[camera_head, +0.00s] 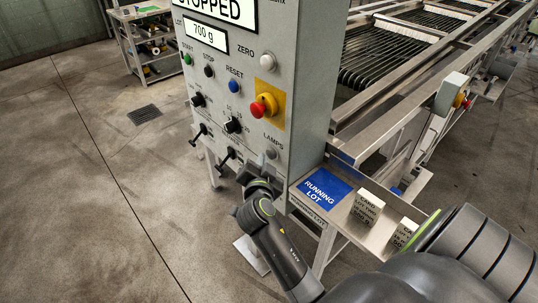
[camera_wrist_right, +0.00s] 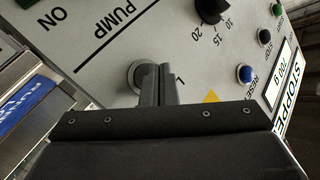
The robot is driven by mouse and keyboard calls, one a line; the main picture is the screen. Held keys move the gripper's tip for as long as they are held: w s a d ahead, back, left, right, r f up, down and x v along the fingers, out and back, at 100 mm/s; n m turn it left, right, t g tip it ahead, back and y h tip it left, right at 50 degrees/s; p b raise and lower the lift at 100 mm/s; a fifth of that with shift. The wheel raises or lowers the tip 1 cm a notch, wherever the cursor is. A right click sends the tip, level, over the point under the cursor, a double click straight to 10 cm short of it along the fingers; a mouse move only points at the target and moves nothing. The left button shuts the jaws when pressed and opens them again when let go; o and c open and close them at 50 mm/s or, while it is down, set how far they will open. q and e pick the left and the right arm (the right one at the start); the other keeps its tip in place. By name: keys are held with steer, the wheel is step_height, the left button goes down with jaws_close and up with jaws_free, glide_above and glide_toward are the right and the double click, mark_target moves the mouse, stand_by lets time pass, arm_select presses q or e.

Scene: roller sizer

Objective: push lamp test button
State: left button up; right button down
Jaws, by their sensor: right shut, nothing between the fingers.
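The lamp test button (camera_head: 271,154) is a small grey-white round button under the LAMPS label, low on the right of the grey control panel (camera_head: 237,85). In the right wrist view the button (camera_wrist_right: 132,76) shows as a round grey ring, partly hidden behind my fingers. My right gripper (camera_head: 263,162) is shut and empty, its fingertips just in front of the panel at the button. In the right wrist view the fingertips of the right gripper (camera_wrist_right: 158,70) overlap the button's edge; I cannot tell whether they touch it. My left gripper is not in view.
A red emergency knob (camera_head: 263,106) on yellow, a blue reset button (camera_head: 234,86) and black selector knobs (camera_head: 233,125) share the panel. A shelf (camera_head: 335,209) with a blue RUNNING LOT area and small labelled blocks (camera_head: 367,207) stands to the right. Rollers (camera_head: 385,58) lie behind.

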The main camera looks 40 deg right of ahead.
steer(key=shift+d, duration=0.5)
stand_by(0.4)
steer(key=shift+a, duration=0.1)
steer(key=shift+a+b, duration=0.55)
steer(key=shift+a, duration=0.3)
